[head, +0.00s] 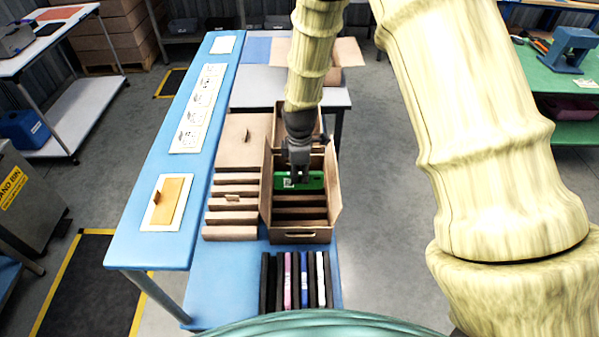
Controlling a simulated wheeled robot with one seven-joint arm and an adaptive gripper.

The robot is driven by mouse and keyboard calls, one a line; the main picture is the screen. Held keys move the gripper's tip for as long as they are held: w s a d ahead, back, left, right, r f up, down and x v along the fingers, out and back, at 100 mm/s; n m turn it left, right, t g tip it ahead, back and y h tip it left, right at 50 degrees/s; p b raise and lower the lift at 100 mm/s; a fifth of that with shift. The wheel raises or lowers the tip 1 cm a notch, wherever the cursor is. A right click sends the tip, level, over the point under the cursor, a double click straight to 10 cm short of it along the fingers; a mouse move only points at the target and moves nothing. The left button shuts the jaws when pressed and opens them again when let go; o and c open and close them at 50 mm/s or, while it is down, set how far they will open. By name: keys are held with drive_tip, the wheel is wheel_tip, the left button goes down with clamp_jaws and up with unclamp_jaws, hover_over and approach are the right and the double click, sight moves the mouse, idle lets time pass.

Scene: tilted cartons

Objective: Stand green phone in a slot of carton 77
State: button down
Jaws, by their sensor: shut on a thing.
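A green phone (313,180) is held by my gripper (297,181), which is shut on it. The phone is over or partly in the open brown carton (301,236), towards its far half, with its broad face towards the camera. Dark slots and brown dividers show in the carton in front of the phone. I cannot tell whether the phone's lower edge touches a slot. No number 77 can be read on the carton. My wrist hides part of the carton's far end.
A black rack (266,285) with several phones stands at the table's near end. Stacked cardboard dividers (233,205) lie left of the carton. A blue bench (133,232) with paper sheets runs along the left. The carton's flaps stand open at its sides.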

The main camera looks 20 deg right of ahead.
sight(300, 189)
drive_tip(key=shift+s+f, duration=0.1)
drive_tip(key=shift+f, duration=0.3)
drive_tip(key=shift+f+b, duration=2.35)
drive_tip(key=shift+f, duration=0.75)
drive_tip(key=shift+f+b, duration=0.9)
drive_tip(key=shift+f, duration=1.25)
drive_tip(key=shift+f, duration=0.25)
drive_tip(key=c, duration=1.4)
unclamp_jaws()
wheel_tip(300, 189, up, 12)
